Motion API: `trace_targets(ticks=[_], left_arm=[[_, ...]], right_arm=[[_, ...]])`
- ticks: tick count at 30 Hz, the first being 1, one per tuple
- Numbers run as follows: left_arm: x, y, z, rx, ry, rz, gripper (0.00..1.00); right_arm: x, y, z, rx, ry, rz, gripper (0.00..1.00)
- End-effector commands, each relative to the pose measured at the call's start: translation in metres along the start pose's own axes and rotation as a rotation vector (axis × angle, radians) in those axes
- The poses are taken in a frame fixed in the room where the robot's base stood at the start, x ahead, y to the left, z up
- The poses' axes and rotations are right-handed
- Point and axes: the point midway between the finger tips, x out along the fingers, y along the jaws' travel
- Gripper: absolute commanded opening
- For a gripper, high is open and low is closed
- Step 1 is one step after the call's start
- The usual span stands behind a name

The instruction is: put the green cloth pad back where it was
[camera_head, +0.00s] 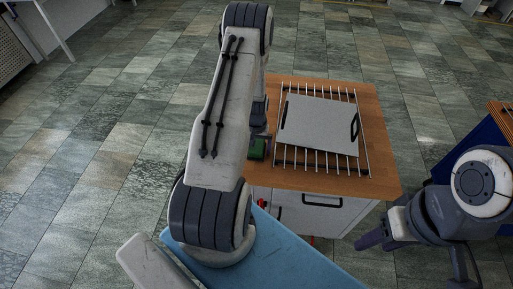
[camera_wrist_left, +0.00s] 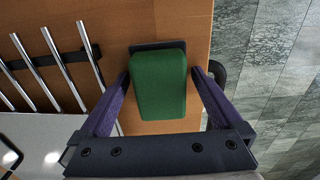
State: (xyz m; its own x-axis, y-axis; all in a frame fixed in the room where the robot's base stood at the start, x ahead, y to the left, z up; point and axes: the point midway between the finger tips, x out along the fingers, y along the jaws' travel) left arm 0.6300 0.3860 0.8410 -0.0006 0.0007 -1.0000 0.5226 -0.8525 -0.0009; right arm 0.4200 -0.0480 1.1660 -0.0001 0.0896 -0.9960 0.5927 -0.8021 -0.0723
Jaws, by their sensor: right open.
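The green cloth pad (camera_wrist_left: 159,85) is a block with a dark plate along its far edge, over the wooden top, in the left wrist view. In the head view a small part of the pad (camera_head: 257,149) shows at the left edge of the wooden top, with my left arm hiding the rest. My left gripper (camera_wrist_left: 160,73) has its two purple fingers on either side of the pad, very close to its sides. I cannot tell whether they press on it. My right gripper (camera_head: 370,241) is open, low at the right, away from the pad, with no object visible in it.
A metal bar rack (camera_head: 285,163) stands on the wooden top (camera_head: 381,175) right of the pad. A light grey tray with dark handles (camera_head: 318,125) lies on the rack. The cabinet (camera_head: 322,212) is below. A blue surface (camera_head: 290,260) is in front. Tiled floor (camera_head: 90,170) is open at left.

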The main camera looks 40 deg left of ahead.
Motion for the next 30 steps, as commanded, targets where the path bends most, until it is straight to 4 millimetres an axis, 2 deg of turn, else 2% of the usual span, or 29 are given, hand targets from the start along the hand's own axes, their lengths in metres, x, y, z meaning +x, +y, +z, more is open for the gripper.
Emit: trace_targets(ticks=[5, 8, 21, 25, 30], left_arm=[[-0.006, 0.000, 0.000, 0.000, 0.000, 0.000, 1.00], [-0.015, 0.000, -0.002, 0.000, 0.004, 0.000, 1.00], [-0.098, 0.000, -0.001, 0.000, 0.005, 0.000, 1.00], [-0.114, 0.000, -0.001, 0.000, 0.003, 0.000, 1.00], [-0.123, 0.000, 0.000, 0.000, 0.000, 0.000, 1.00]], right_arm=[[-0.005, 0.000, 0.000, 0.000, 0.000, 0.000, 0.50], [0.002, 0.000, 0.000, 0.000, 0.000, 0.000, 0.50], [0.025, 0.002, 0.001, -0.001, 0.000, 0.000, 0.50], [0.027, 0.002, 0.002, -0.001, 0.000, 0.000, 0.50], [0.028, 0.002, 0.002, -0.002, 0.000, 0.000, 0.50]])
